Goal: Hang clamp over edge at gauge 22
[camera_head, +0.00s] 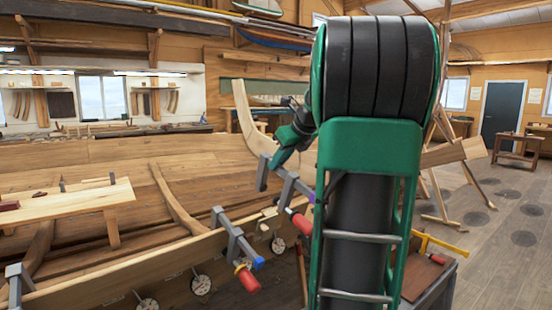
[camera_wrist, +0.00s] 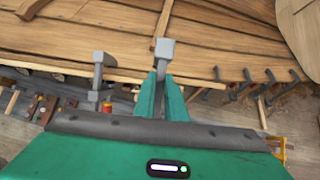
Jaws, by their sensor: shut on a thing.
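My gripper (camera_wrist: 162,88) is shut on a grey clamp (camera_wrist: 163,50), which stands between the green fingers in the wrist view. The clamp's square end overlaps the hull's wooden edge (camera_wrist: 205,83); I cannot tell whether it touches. In the head view my gripper (camera_head: 279,160) is above the hull edge (camera_head: 180,251), with a grey clamp part (camera_head: 263,172) at its fingertips.
A grey clamp with a red handle (camera_head: 237,245) hangs over the edge, left of my gripper; another (camera_head: 15,280) is at far left. Several dark clamps (camera_wrist: 268,76) line the right. A plank (camera_head: 70,203) lies across the hull.

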